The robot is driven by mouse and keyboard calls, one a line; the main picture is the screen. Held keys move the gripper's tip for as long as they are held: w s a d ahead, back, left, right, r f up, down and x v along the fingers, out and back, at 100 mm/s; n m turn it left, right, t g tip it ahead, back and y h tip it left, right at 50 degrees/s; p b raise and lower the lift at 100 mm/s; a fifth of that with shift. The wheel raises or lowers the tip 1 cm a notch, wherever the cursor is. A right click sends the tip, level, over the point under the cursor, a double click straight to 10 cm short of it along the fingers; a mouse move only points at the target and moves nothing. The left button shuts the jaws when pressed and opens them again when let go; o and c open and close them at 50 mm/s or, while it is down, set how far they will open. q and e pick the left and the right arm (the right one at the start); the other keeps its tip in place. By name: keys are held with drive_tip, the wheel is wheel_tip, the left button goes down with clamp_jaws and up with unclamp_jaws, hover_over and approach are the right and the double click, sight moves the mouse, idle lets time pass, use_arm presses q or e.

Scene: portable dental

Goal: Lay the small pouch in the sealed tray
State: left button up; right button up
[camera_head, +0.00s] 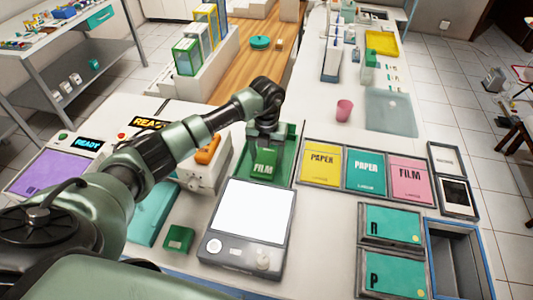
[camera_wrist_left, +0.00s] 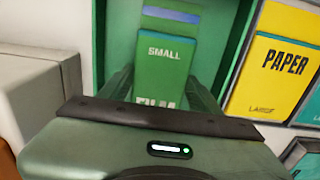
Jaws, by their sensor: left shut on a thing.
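My left gripper (camera_head: 264,146) points down at the green tray (camera_head: 286,152) behind the bright-screened device. It is shut on the small green pouch (camera_head: 263,168), marked "FILM". In the left wrist view the pouch (camera_wrist_left: 165,62) reads "SMALL" and "FILM" and has a blue strip at its top. It sits between the two fingers, over the green tray (camera_wrist_left: 232,28), inside its outline. I cannot tell whether the pouch touches the tray floor. No "sealed" label is legible on the tray. My right gripper is out of view.
Yellow paper (camera_head: 321,166), teal paper (camera_head: 366,172) and pink film (camera_head: 409,180) packs lie in slots right of the tray. The bright-screened device (camera_head: 251,212) stands in front, a whitish machine (camera_head: 207,172) left. An empty blue-rimmed bin (camera_head: 455,258) is at lower right.

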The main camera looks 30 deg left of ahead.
sight(267, 158)
use_arm(q)
drive_tip(key=o, duration=1.4)
drive_tip(key=shift+f, duration=0.1)
drive_tip(key=shift+r+b, duration=1.7)
drive_tip(key=shift+r, duration=4.5)
